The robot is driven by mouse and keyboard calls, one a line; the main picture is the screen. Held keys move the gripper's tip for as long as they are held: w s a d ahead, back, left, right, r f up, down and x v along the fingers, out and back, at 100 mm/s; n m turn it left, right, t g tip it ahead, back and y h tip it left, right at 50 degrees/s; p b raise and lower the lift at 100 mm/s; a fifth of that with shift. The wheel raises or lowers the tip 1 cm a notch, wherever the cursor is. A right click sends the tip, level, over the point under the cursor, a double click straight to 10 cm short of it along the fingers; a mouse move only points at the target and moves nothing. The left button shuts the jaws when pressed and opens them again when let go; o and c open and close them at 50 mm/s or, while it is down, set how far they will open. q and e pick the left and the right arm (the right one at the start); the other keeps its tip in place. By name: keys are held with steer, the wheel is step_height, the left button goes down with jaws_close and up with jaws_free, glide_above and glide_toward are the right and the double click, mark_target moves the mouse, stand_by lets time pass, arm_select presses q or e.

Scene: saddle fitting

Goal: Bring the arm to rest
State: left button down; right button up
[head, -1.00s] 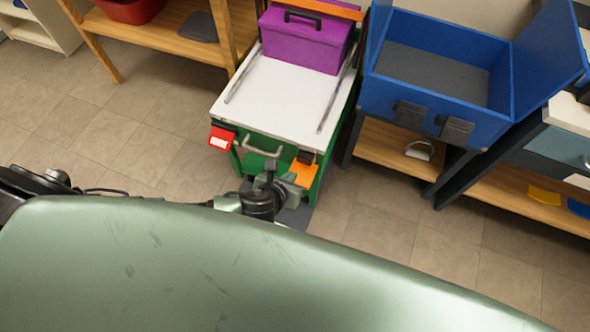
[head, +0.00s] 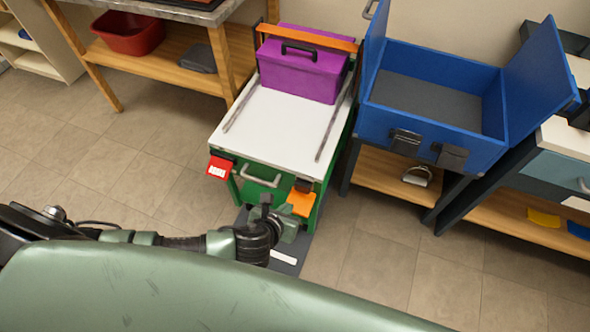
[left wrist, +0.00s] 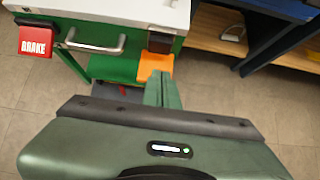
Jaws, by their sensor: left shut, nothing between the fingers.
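My left arm comes in from the left in the head view, its wrist low in front of a green cart (head: 262,195) with a white top. The left gripper (head: 291,219) is near the cart's front, partly hidden by my own wrist. In the left wrist view its fingers (left wrist: 163,84) are shut together with nothing between them. They point toward the orange part (left wrist: 153,66) on the cart's front; I cannot tell whether they touch it. My right gripper is not in view.
A purple toolbox (head: 303,62) stands on the cart, behind its bare white top. A red brake tag (head: 220,167) hangs at its front left. An open blue box (head: 430,130) stands on a bench to the right. Tiled floor is clear left of the cart.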

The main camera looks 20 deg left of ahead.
arm_select(q)
steer(key=s+a+f+n+g+y, duration=0.1)
steer(key=s+a+f+n+g, duration=0.2)
steer(key=f+n, duration=0.7)
steer(key=s+a+f+n+g, duration=0.1)
steer(key=s+a+f+n, duration=0.2)
steer(key=a+f+n, duration=0.7)
steer(key=s+d+f+n+g, duration=0.2)
steer(key=s+f+n, duration=0.5)
steer(key=s, duration=0.6)
steer(key=s+d+f+n+g, duration=0.2)
steer(key=s+f+n, duration=0.5)
steer(key=s, duration=0.5)
steer(key=shift+s+d+f+h, duration=0.15)
steer(key=shift+s+f+h, duration=0.1)
steer(key=shift+s+h, duration=0.1)
